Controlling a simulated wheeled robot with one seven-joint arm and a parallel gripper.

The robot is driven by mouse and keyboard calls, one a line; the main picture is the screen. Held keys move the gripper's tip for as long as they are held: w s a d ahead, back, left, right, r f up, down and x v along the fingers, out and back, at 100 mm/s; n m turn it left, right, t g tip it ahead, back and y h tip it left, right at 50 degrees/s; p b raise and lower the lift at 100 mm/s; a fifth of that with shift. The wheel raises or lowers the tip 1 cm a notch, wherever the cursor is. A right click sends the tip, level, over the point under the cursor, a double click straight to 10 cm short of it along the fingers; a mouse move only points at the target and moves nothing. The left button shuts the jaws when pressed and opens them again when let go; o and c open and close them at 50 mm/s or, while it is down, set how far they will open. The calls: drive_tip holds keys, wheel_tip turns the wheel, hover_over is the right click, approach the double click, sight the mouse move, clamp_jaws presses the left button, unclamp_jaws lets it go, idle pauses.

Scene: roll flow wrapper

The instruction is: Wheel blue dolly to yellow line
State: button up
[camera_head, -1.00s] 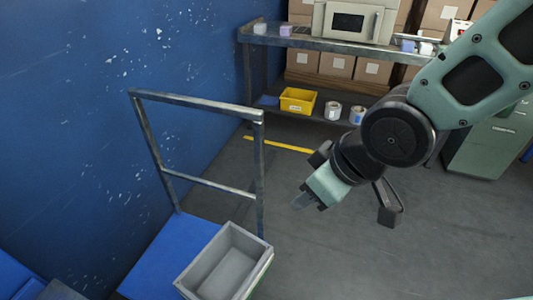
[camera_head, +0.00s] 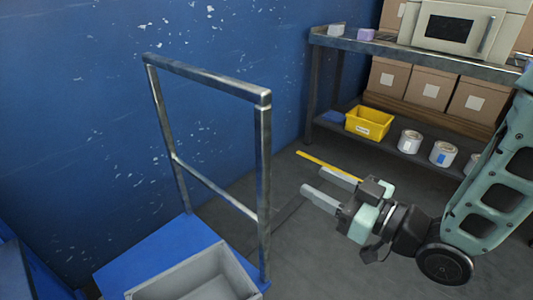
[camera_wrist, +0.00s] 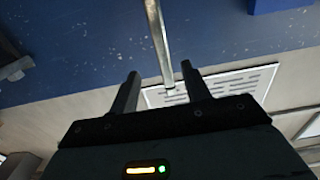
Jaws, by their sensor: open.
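The blue dolly (camera_head: 150,252) stands by the blue wall at the lower left of the head view. Its upright grey metal handle frame (camera_head: 205,80) has a top bar, a lower crossbar and two posts. A grey bin (camera_head: 180,285) sits on its deck. The yellow line (camera_head: 310,157) lies on the floor behind my gripper (camera_head: 313,181), which partly covers it. My gripper is open and empty, right of the handle's near post and apart from it, fingers pointing left. In the wrist view a metal bar (camera_wrist: 157,35) lies beyond my open fingers (camera_wrist: 158,72).
A metal shelf bench (camera_head: 420,55) stands at the back right, with a microwave (camera_head: 455,28) on top. Cardboard boxes (camera_head: 430,88), a yellow bin (camera_head: 370,122) and several paint cans (camera_head: 410,141) are below. The blue wall (camera_head: 90,120) bounds the left. Floor between dolly and bench is clear.

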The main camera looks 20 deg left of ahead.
sight(258, 150)
drive_tip(key=b+x, duration=0.1)
drive_tip(key=x, duration=1.5)
drive_tip(key=shift+w+a+r, duration=0.1)
drive_tip(key=shift+a, duration=0.15)
clamp_jaws()
drive_tip(key=shift+w, duration=0.1)
